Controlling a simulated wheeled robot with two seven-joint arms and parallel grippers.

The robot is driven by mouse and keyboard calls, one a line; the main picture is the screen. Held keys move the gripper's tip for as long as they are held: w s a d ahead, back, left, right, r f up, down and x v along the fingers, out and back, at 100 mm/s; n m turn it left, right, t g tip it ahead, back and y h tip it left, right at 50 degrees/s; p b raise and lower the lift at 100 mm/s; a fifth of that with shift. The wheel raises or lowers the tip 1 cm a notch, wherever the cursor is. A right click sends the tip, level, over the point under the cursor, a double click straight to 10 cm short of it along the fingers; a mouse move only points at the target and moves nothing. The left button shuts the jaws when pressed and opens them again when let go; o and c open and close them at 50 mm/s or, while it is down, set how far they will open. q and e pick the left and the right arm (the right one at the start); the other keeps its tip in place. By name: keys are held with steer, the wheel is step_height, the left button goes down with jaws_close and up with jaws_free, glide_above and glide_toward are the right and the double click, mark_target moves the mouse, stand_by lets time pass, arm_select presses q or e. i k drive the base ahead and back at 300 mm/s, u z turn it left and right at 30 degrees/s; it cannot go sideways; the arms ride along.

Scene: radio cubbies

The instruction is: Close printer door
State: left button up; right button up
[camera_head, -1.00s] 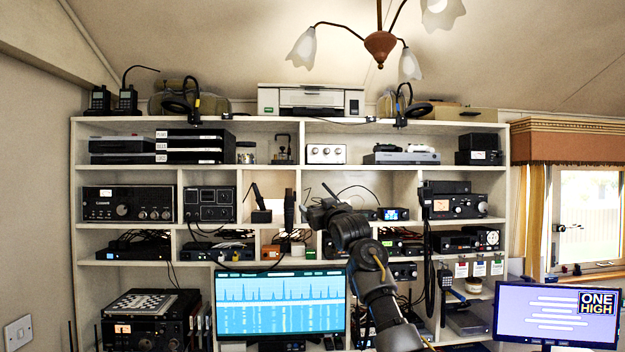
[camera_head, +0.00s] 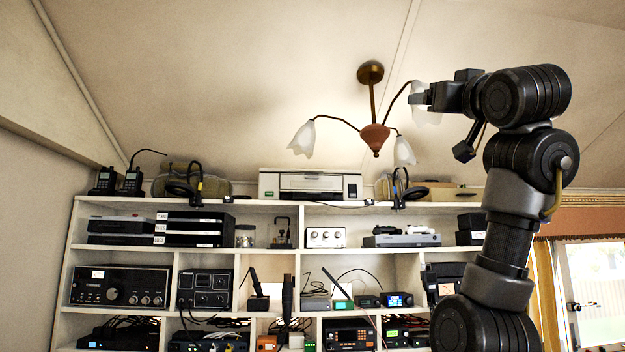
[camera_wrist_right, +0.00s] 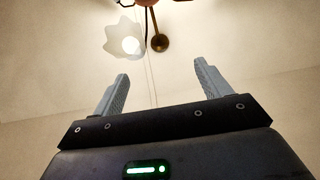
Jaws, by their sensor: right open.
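The white and grey printer (camera_head: 310,185) stands on top of the shelf unit in the head view, with a dark slot across its front. It is too small to tell how its door stands. My right arm rises on the right side of the head view. My right gripper (camera_head: 425,97) is high up, above and to the right of the printer and well apart from it, in front of the ceiling lamp. In the right wrist view my right gripper (camera_wrist_right: 158,88) is open and empty, its two grey fingers spread toward the ceiling. My left gripper is not in view.
A ceiling lamp (camera_head: 375,138) with glass shades hangs above the printer and also shows in the right wrist view (camera_wrist_right: 125,43). Headphones (camera_head: 185,185) are left of the printer, and more headphones (camera_head: 402,188) are right of it. The shelf unit (camera_head: 270,208) is full of radios.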

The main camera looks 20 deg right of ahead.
mark_target(286, 181)
steer(key=i, duration=2)
